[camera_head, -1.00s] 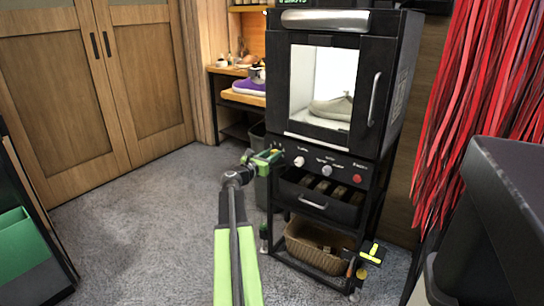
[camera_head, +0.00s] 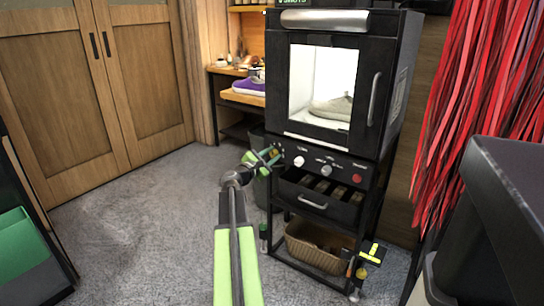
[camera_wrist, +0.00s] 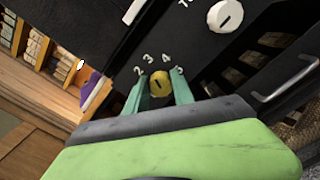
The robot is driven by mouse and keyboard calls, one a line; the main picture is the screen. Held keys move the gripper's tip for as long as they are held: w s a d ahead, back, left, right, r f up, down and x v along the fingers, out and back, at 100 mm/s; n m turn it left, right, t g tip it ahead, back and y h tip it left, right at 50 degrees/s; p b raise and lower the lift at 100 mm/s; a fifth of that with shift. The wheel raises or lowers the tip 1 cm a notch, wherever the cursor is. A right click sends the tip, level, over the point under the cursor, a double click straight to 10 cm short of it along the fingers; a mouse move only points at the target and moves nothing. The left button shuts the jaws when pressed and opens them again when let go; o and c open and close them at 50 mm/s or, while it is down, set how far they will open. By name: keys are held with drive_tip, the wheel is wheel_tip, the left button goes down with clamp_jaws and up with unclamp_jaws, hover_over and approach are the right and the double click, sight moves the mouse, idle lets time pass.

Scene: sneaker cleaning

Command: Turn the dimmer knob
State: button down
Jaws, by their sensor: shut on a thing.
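A small brass-yellow knob (camera_wrist: 159,84) with a dark slot sits on the black control panel, with the numbers 2 to 5 printed around it in the wrist view. My gripper's green fingers (camera_wrist: 158,88) stand on either side of this knob and are shut on it. In the head view my gripper (camera_head: 275,157) reaches the left end of the panel (camera_head: 341,172) below the lit cabinet, and its fingers hide the yellow knob there.
A white knob (camera_head: 299,161), a grey knob (camera_head: 326,170) and a red button (camera_head: 357,178) lie to the right. The cabinet (camera_head: 387,75) holds a shoe (camera_head: 333,108) behind glass. A drawer handle (camera_head: 312,205) and wicker basket (camera_head: 313,255) are below.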

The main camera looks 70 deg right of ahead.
drive_tip(key=shift+w, duration=0.2)
idle(0.3)
drive_tip(key=c, duration=1.3)
unclamp_jaws()
drive_tip(key=shift+d, duration=0.1)
drive_tip(key=shift+o, duration=1.2)
drive_tip(key=shift+s, duration=0.1)
drive_tip(key=v, duration=1.7)
drive_tip(key=shift+a, duration=0.3)
